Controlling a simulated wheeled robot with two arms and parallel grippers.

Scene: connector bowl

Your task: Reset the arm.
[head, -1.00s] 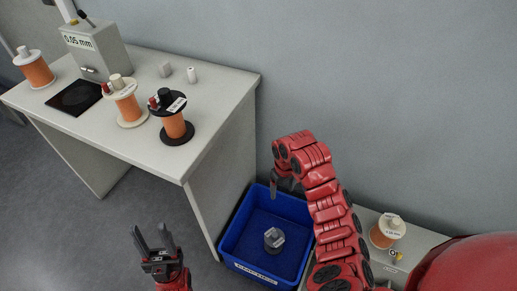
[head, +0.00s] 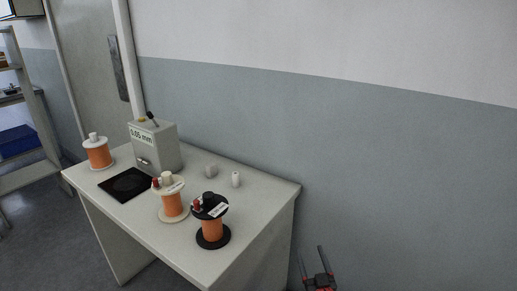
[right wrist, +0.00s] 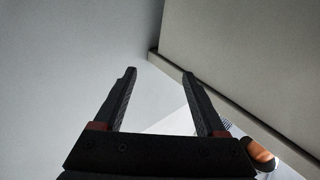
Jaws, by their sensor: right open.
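My right gripper (head: 312,256) shows at the bottom edge of the head view, right of the table, fingers pointing up. It is open and holds nothing. In the right wrist view its two fingers (right wrist: 160,76) stand wide apart with only pale grey surface between them. The rest of the right arm is below the head view. My left gripper is out of view.
The white table (head: 262,213) bears a grey box (head: 155,147) marked 0.05 mm, a black mat (head: 126,184) and orange wire spools (head: 172,203). The grey wall (head: 400,170) is behind. A shelf rack (head: 35,140) stands at far left.

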